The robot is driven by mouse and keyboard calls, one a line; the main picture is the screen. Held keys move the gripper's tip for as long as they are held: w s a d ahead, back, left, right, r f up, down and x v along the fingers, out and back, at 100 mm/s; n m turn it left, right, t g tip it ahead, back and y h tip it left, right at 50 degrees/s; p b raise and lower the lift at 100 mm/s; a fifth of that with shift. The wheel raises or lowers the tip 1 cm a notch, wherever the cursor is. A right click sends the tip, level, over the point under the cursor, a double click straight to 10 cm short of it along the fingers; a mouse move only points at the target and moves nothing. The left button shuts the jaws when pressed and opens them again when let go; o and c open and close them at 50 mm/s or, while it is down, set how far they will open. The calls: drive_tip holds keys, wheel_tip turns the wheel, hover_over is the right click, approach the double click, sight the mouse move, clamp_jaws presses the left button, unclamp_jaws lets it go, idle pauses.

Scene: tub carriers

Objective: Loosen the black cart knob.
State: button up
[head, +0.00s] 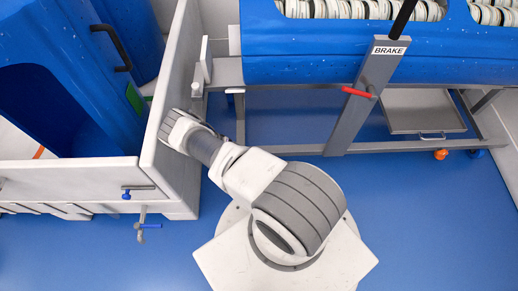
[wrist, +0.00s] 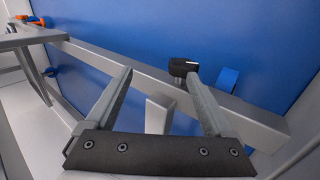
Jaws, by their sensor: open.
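The black knob (wrist: 183,67) shows in the wrist view. It has a pale mark on top and sits at a long grey frame bar (wrist: 240,112). My gripper (wrist: 161,73) is open with nothing between its fingers. The right fingertip appears right by the knob and overlaps its lower edge in the picture; I cannot tell if they touch. In the head view my arm reaches to the upper left, and the gripper and knob cannot be made out. The cart's blue tub (head: 350,70) rests on a grey frame.
A red lever (head: 358,92) sits on the post below the BRAKE sign (head: 389,50). A white wall panel (head: 172,85) stands close to my arm. A grey tray (head: 420,112) hangs under the cart. Blue floor (head: 120,250) is open at the front left.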

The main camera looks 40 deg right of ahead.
drive_tip(key=s+d+r+p, duration=0.4)
drive_tip(key=s+d+r, duration=0.2)
drive_tip(key=s+d, duration=0.1)
drive_tip(key=shift+s+d, duration=0.3)
drive_tip(key=shift+s, duration=0.15)
drive_tip(key=s+a+t+y, duration=0.1)
drive_tip(key=s+a+y, duration=0.1)
drive_tip(key=a+y, duration=0.3)
drive_tip(key=w+d+r+t+y+b, duration=0.1)
drive_tip(key=w+d+r+t+y, duration=0.15)
drive_tip(key=w+r+t, duration=0.35)
drive_tip(key=shift+g+y, duration=0.35)
drive_tip(key=shift+g, duration=0.35)
drive_tip(key=b+x, duration=0.2)
drive_tip(key=x, duration=0.3)
drive_tip(key=b+x, duration=0.2)
drive_tip(key=x, duration=0.4)
drive_tip(key=w+b+x, duration=0.1)
drive_tip(key=b+x, duration=0.1)
drive_tip(key=x, duration=0.4)
drive_tip(key=shift+a+f+b, duration=0.1)
drive_tip(key=shift+a+b, duration=0.3)
